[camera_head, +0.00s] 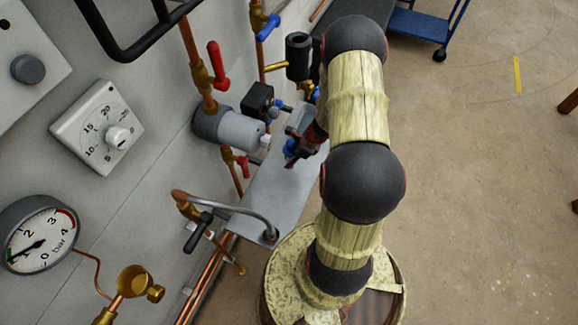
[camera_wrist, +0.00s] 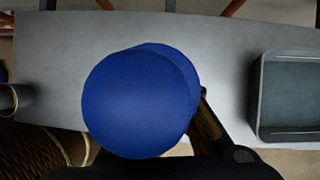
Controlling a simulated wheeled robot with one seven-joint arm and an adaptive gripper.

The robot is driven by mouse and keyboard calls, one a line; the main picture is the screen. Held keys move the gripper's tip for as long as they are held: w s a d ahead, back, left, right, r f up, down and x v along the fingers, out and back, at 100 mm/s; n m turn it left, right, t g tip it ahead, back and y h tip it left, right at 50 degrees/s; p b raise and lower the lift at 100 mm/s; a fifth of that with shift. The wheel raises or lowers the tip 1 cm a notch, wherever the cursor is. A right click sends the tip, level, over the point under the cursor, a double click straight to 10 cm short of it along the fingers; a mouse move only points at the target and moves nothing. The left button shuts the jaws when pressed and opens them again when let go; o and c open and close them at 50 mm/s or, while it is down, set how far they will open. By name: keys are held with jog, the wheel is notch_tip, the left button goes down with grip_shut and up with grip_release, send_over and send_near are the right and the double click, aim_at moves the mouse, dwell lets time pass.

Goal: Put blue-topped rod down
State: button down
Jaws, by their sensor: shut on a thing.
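The blue-topped rod shows in the wrist view as a large round blue top (camera_wrist: 138,103) close to the camera. Its shaft is hidden below the top. My gripper (camera_head: 300,145) is shut on the rod over the grey metal shelf (camera_head: 262,192). In the wrist view one finger shows at the right of the blue top; the other is mostly hidden. The shelf (camera_wrist: 225,60) also lies behind the rod in the wrist view. I cannot tell whether the rod's lower end touches the shelf.
A grey rectangular tray (camera_wrist: 285,134) lies right of the rod in the wrist view. A curved pipe (camera_head: 236,209) with a black-handled valve rises at the shelf's near end. A grey cylindrical pump (camera_head: 228,129) and red-handled valves (camera_head: 216,65) line the wall. Open floor lies right.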

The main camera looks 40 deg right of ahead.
jog(key=shift+w+f, duration=0.3)
jog(key=shift+f, duration=0.2)
jog(key=shift+w+f+b, duration=0.15)
jog(key=shift+f+b, duration=0.8)
jog(key=shift+f, duration=0.6)
jog(key=shift+f, duration=0.15)
jog(key=c, duration=1.6)
grip_release()
jog(key=shift+o, duration=0.2)
